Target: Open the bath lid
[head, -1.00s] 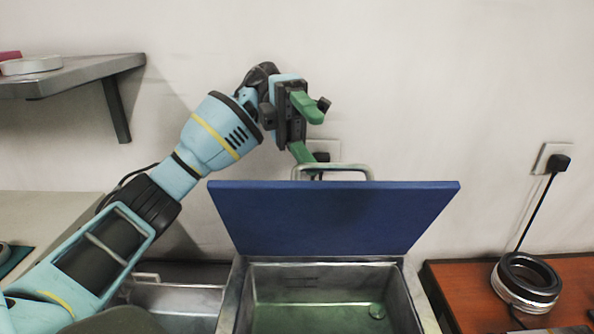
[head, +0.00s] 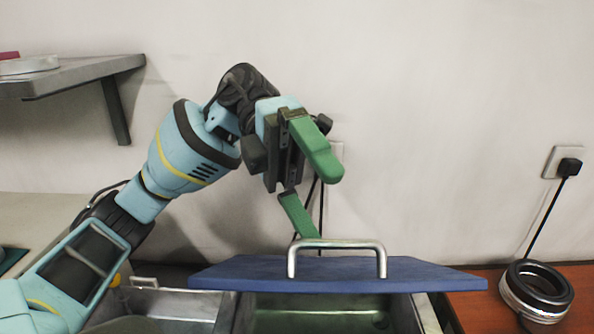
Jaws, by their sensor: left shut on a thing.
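The blue bath lid (head: 330,272) stands partly raised over the metal bath (head: 320,312), tilted low, with the inside of the bath showing under its front edge. A metal bar handle (head: 335,244) stands up from the lid's upper face. My left gripper (head: 320,207) has green fingers and is at the handle's left part. The lower finger's tip is close to the handle bar, and the exact contact is hard to see. My right gripper is not in view.
A smaller metal basin (head: 170,308) is left of the bath. A grey shelf (head: 75,75) is at the upper left. The wall is behind.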

